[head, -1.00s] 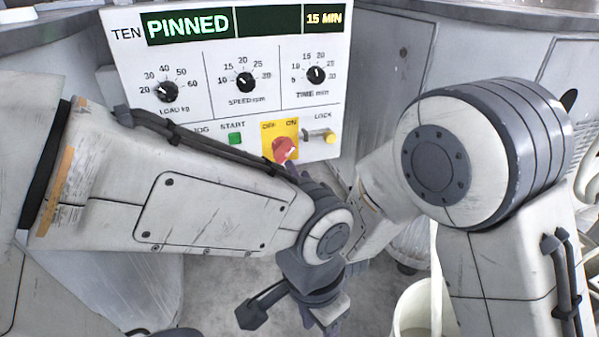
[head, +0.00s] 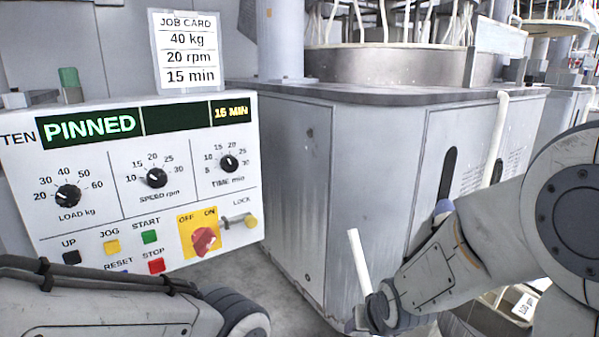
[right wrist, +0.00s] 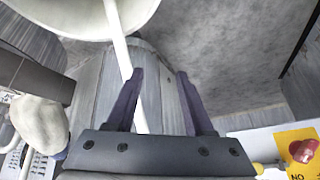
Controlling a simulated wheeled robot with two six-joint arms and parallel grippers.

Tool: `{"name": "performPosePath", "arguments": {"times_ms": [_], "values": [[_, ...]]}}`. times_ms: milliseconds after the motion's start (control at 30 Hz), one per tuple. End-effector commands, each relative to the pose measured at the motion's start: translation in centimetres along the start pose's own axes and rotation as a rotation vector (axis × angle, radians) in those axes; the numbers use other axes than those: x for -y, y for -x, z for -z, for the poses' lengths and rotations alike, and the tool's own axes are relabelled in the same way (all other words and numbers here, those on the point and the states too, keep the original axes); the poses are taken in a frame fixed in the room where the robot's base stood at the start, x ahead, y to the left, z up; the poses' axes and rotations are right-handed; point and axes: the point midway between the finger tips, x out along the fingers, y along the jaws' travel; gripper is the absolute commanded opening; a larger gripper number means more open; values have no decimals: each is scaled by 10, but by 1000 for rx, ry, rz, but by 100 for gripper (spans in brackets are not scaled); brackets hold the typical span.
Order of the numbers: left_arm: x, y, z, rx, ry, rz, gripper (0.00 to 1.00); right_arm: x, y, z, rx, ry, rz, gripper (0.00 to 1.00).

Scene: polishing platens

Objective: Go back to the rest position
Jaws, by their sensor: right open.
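My right gripper (right wrist: 160,72) is open in the right wrist view, its two dark fingers apart. A white rod runs past the left finger there; I cannot tell whether it lies between the fingers or beyond them. In the head view my right arm reaches in from the right, and its wrist end is low, beside a white rod (head: 360,262); its fingers are not clear there. Only a link of my left arm shows at the bottom left; the left gripper is out of view. The control panel (head: 100,215) reads PINNED and 15 MIN.
A red switch (head: 205,240) on a yellow plate sits on the panel, clear of both arms. A job card (head: 186,52) stands above it. A large grey machine cabinet (head: 375,190) fills the middle. A white bucket (right wrist: 85,20) shows in the right wrist view.

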Motion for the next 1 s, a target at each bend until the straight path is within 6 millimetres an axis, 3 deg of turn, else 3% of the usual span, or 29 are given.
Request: {"name": "performPosePath", "arguments": {"times_ms": [200, 433, 733, 1000], "values": [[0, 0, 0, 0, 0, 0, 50, -39, 21, -40, 164, 26, -62, 52], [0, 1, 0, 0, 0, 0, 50, -62, 44, -75, 303, 52, -91, 52], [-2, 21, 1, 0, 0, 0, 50, -8, 80, -78, 346, 200, -19, 52], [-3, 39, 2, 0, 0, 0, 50, 39, 125, -95, 405, 361, 53, 52]]}}
